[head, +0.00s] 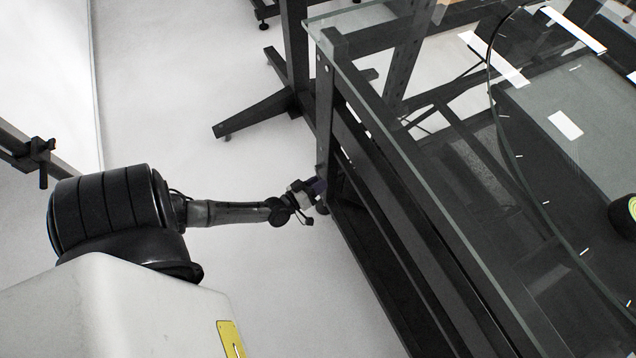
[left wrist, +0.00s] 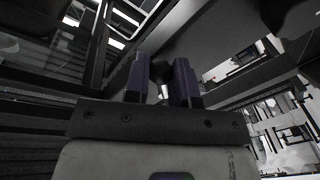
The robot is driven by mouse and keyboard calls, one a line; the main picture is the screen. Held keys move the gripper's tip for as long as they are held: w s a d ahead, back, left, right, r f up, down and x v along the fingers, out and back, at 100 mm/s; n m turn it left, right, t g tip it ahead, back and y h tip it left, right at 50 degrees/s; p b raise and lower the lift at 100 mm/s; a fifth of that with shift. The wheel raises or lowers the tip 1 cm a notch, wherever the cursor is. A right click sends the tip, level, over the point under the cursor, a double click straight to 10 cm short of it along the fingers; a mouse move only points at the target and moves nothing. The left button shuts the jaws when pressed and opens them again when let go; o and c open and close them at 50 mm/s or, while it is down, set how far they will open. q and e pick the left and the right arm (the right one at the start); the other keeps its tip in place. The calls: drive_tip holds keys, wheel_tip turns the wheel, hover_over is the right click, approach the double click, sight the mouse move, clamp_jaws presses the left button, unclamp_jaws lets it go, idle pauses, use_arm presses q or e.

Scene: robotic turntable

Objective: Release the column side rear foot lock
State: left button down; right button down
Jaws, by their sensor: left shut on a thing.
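My left gripper (head: 317,187) reaches in from the left to the bottom of the near leg of the dark glass-topped table frame (head: 325,110). In the left wrist view its two purple fingers (left wrist: 161,84) stand on either side of a dark rounded part (left wrist: 160,67), which I take to be the foot lock, and are shut on it. In the head view the lock is hidden by the gripper and leg, and its position cannot be told. A small dark foot (head: 322,208) shows just below the gripper. My right gripper is out of view.
The glass top (head: 420,190) overhangs the frame to the right. A dark stand with a splayed foot (head: 255,112) is behind the leg. A dark rail with a clamp (head: 38,152) is at the far left. The pale floor (head: 190,60) between is clear.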

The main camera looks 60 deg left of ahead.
use_arm(q)
drive_tip(key=n+p, duration=0.1)
drive_tip(key=r+n+p, duration=0.1)
drive_tip(key=shift+d+r+p, duration=0.2)
drive_tip(key=shift+d+p, duration=0.1)
drive_tip(key=shift+p, duration=0.05)
drive_tip(key=shift+d+r+n+g+h+p, duration=0.15)
drive_tip(key=shift+n+g+p, duration=0.1)
drive_tip(key=shift+n, duration=0.3)
drive_tip(key=shift+d+n+g+h+p, duration=0.15)
drive_tip(key=shift+n+p, duration=0.1)
drive_tip(key=shift+n, duration=0.3)
drive_tip(key=shift+a, duration=0.1)
drive_tip(key=c, duration=1)
unclamp_jaws()
drive_tip(key=shift+o, duration=0.2)
drive_tip(key=s+d+p, duration=0.2)
drive_tip(key=s+p, duration=0.3)
drive_tip(key=s, duration=0.8)
drive_tip(key=shift+s+r, duration=0.35)
drive_tip(key=shift+r, duration=0.05)
drive_tip(key=shift+d, duration=0.1)
